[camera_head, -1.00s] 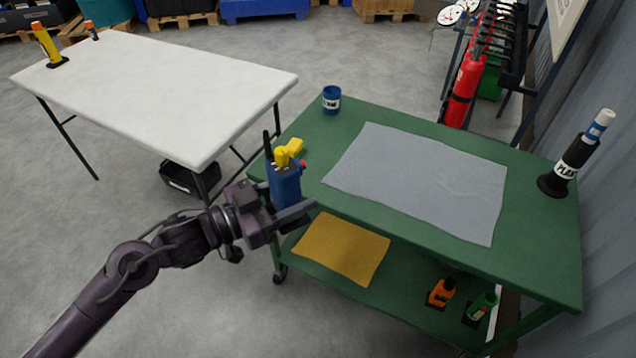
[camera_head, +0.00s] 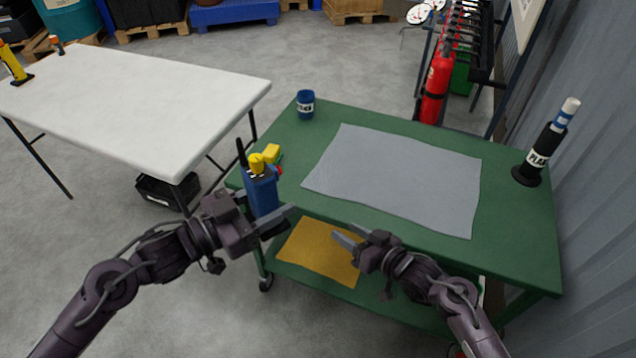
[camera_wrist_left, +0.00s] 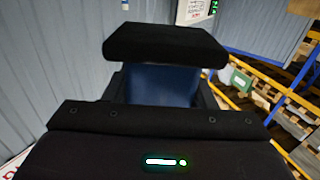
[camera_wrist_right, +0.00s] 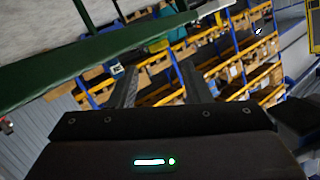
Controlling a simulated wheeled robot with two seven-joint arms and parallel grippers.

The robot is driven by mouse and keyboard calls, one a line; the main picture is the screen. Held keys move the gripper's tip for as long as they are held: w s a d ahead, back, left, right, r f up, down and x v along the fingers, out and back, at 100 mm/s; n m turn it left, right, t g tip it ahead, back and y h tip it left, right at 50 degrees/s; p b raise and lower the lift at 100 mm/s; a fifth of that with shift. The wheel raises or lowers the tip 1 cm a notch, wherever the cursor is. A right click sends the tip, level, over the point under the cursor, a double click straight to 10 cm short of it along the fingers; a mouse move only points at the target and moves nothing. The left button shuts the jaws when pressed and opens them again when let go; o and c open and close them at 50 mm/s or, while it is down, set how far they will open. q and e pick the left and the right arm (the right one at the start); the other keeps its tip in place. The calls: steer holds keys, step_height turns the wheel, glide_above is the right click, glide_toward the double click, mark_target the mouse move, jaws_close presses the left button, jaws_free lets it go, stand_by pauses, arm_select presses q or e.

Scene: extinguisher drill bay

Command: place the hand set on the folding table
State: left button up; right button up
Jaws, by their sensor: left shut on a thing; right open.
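The hand set (camera_head: 262,190) is a blue block with a yellow top, a black antenna and a red knob. My left gripper (camera_head: 266,217) is shut on it, and it stands upright in the jaws by the green cart's left edge. Its blue body also shows between the jaws in the left wrist view (camera_wrist_left: 162,86). I cannot tell whether its base touches anything. The white folding table (camera_head: 130,105) is at the left, its top bare in the middle. My right gripper (camera_head: 347,238) is open and empty before the cart's front edge.
The green cart (camera_head: 515,225) carries a grey cloth (camera_head: 400,178), a blue cup (camera_head: 305,105), a yellow item (camera_head: 271,153) and a black stand (camera_head: 545,155). A yellow cloth (camera_head: 318,250) lies on its lower shelf. A black crate (camera_head: 165,190) sits under the table.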

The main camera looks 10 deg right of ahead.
arm_select(q)
steer(key=shift+r, duration=0.1)
arm_select(e)
steer(key=s+a+r+n+y, duration=0.1)
steer(key=a+r+n+y, duration=0.1)
steer(key=r, duration=0.6)
steer(key=s+a+r+n+y, duration=0.1)
steer(key=a+r+n+y, duration=0.1)
steer(key=r, duration=0.6)
steer(key=n+g+y, duration=0.2)
steer(key=n+y, duration=0.2)
steer(key=n, duration=0.1)
glide_toward(260, 162)
steer(key=x, duration=1.3)
steer(key=shift+c, duration=0.2)
steer(key=shift+s+y, duration=0.1)
steer(key=shift+y, duration=0.2)
jaws_close()
arm_select(q)
steer(key=o, duration=1.4)
